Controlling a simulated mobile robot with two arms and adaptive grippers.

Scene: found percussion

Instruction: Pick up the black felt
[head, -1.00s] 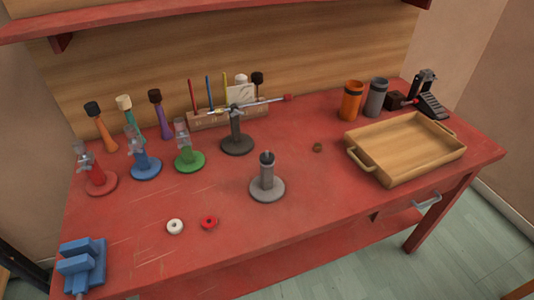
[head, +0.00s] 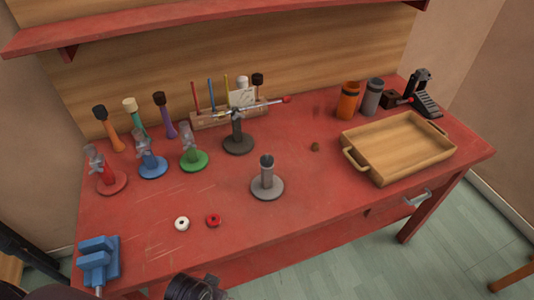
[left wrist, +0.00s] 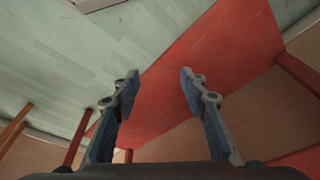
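No separate black felt ring can be made out for certain. A grey stand (head: 267,183) stands upright at the middle of the table; its post has a dark top, too small to tell whether it is felt. A white ring (head: 182,224) and a red ring (head: 213,220) lie flat near the front edge. My left gripper (left wrist: 160,78) is open and empty in the left wrist view, its two fingers well apart, with red surface and floor beyond them. A dark part of my arm shows at the bottom edge of the head view. My right gripper is not in view.
A blue vise (head: 98,262) sits at the front left corner of the red table (head: 330,195). Red, blue and green stands line the left side. A dark stand (head: 238,143) holds a rod. A wooden tray (head: 395,174) is at right.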

